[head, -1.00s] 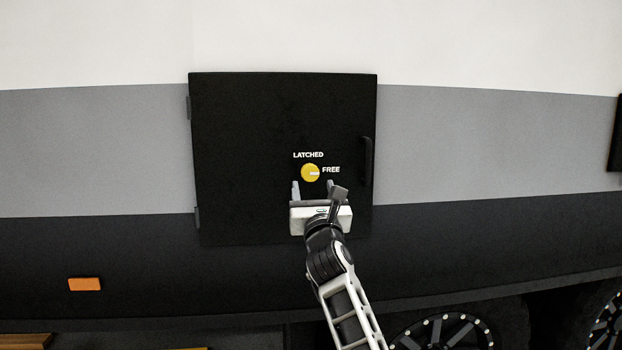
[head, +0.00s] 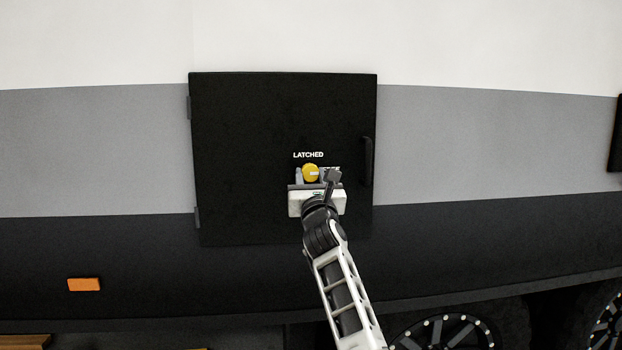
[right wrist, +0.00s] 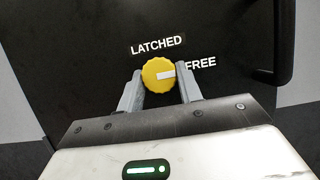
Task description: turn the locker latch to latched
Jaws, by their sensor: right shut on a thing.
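The locker latch is a round yellow knob (head: 310,172) on a black locker door (head: 250,130). In the right wrist view the knob (right wrist: 158,75) has a white pointer mark turned right, toward the word FREE. The word LATCHED (head: 308,155) stands above the knob. My right gripper (head: 313,176) reaches up from below, with one finger on each side of the knob. In the right wrist view its fingers (right wrist: 160,88) are shut on the knob's lower part. My left gripper is not in view.
A dark door handle (head: 367,161) stands out at the door's right side. Hinges show on the door's left edge. An orange marker (head: 84,284) is on the lower dark wall at left. A wheel (head: 445,333) shows at bottom right.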

